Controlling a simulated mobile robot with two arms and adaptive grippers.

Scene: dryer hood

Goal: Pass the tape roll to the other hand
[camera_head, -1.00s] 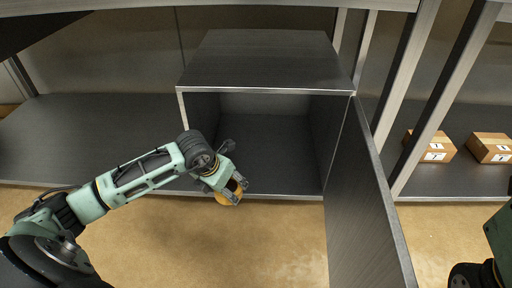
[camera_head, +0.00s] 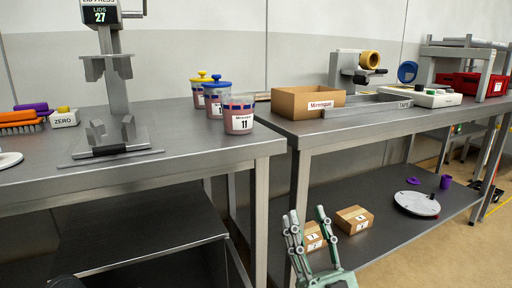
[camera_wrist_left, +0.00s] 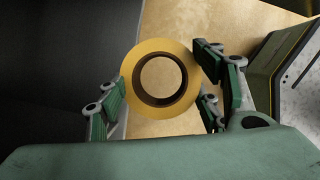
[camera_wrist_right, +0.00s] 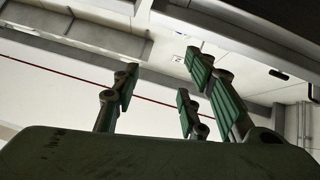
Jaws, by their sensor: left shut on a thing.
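The tape roll is a yellow ring with a dark core, seen in the left wrist view (camera_wrist_left: 193,68). My left gripper (camera_wrist_left: 160,82) is shut on it, with its fingers on opposite sides of the ring. The left gripper and this roll are out of the head view. My right gripper (camera_head: 307,216) stands upright in front of the right bench, fingers apart and nothing between them. The right wrist view also shows the right gripper (camera_wrist_right: 162,85) open and empty, facing upper structure and a pale wall.
A tape dispenser (camera_head: 347,68) with another yellow roll (camera_head: 371,59) stands on the right bench (camera_head: 300,128), behind an open cardboard box (camera_head: 290,103). Lidded jars (camera_head: 238,118) and a press (camera_head: 112,80) stand on the left bench. Small cartons (camera_head: 354,219) lie on the lower shelf behind my right gripper.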

